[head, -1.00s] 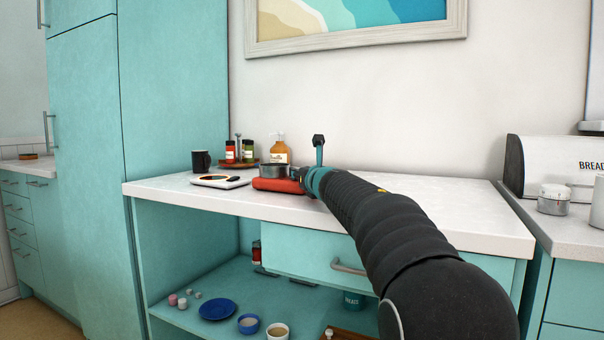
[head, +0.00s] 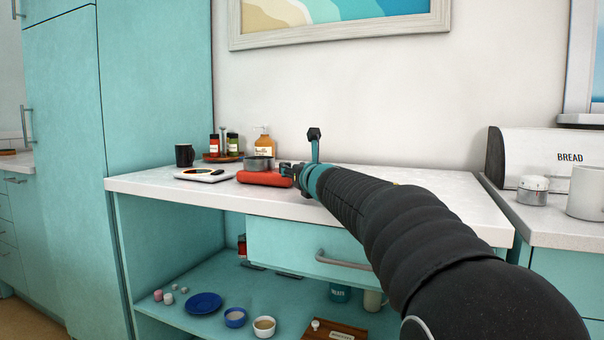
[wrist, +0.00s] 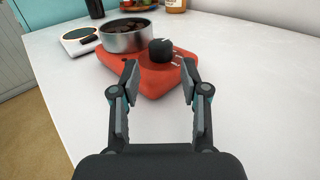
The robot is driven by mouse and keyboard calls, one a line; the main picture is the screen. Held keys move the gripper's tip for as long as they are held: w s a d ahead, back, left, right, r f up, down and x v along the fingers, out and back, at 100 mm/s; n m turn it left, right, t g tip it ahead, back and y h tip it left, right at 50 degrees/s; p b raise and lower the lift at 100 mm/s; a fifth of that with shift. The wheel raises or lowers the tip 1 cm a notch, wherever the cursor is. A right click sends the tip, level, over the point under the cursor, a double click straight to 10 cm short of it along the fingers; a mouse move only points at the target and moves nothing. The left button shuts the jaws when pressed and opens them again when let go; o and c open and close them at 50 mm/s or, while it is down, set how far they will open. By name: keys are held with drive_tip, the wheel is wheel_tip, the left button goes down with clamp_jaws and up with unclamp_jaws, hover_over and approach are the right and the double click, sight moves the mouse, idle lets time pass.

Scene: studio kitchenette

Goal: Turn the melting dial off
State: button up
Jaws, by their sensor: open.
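The melting dial (wrist: 160,50) is a round black knob with a white mark, on the near right part of an orange-red melter base (wrist: 151,82). A round metal pot (wrist: 127,40) with dark pieces inside sits on the base beside the dial. In the head view the base (head: 262,179) and pot (head: 258,163) are on the white counter, and the dial is not distinguishable behind my gripper (head: 290,172). In the wrist view my gripper (wrist: 158,82) is open and empty, its fingers pointing toward the dial, which shows just beyond and between the tips.
A white scale (head: 203,175) with a black disc and a black mug (head: 184,155) stand left of the melter. Spice jars on a wooden tray (head: 222,157) and an amber bottle (head: 264,143) stand behind. The counter (head: 400,182) right of the melter is clear.

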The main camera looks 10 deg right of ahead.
drive_tip(key=shift+s+d, duration=0.2)
drive_tip(key=shift+s, duration=1.15)
drive_tip(key=shift+s+d, duration=0.2)
drive_tip(key=shift+s, duration=1.1)
drive_tip(key=shift+s, duration=0.15)
